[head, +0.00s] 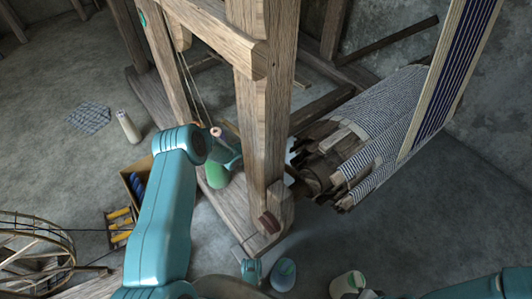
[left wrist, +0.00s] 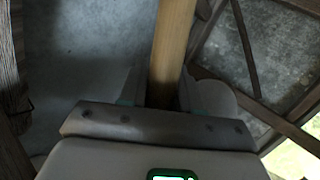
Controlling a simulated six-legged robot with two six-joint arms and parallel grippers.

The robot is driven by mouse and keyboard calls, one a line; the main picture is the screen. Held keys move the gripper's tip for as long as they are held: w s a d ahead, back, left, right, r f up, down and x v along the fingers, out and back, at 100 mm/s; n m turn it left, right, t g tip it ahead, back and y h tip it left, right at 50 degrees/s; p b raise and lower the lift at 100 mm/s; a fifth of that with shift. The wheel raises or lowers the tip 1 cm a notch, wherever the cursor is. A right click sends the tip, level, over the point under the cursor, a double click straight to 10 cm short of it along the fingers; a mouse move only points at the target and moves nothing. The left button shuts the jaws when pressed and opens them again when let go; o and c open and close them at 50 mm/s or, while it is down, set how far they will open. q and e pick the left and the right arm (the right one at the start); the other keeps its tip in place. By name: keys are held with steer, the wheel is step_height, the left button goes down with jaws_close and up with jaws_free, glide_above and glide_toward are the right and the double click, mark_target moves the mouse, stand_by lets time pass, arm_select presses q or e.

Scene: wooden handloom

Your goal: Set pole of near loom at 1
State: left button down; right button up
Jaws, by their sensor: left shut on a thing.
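The near loom is a wooden frame with a thick upright post (head: 265,110) in the middle of the head view. In the left wrist view, a light brown wooden pole (left wrist: 173,45) runs up from between the two fingers of my left gripper (left wrist: 163,88), which is shut on it. In the head view my left arm reaches up beside the post, and its gripper is partly hidden there, so the grip is unclear. A cloth roll (head: 385,105) with a blue-and-white pattern lies right of the post. The pole's setting cannot be read. My right gripper is not visible.
A striped warp band (head: 450,75) slopes down at the right. A wooden box (head: 132,185), a rack of yellow spools (head: 120,222) and a round wheel frame (head: 35,245) stand at the left. A pale cylinder (head: 128,127) and a patterned cloth (head: 90,117) are on the open floor.

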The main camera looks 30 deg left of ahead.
arm_select(q)
step_height(320, 180, up, 13)
steer(key=a+m+t+y+p, duration=0.1)
steer(key=m+t+y+p, duration=0.1)
steer(key=p, duration=0.6)
steer(key=shift+w+r+m+t+y, duration=0.2)
steer(key=shift+m+t+y, duration=0.15)
steer(key=shift+y, duration=0.45)
steer(key=shift+f, duration=0.1)
steer(key=c, duration=0.9)
jaws_free()
steer(key=shift+f, duration=0.2)
steer(key=shift+d, duration=0.1)
steer(key=p+v, duration=0.2)
steer(key=v, duration=0.5)
steer(key=shift+s+r+p, duration=0.25)
steer(key=shift+r+p, duration=0.05)
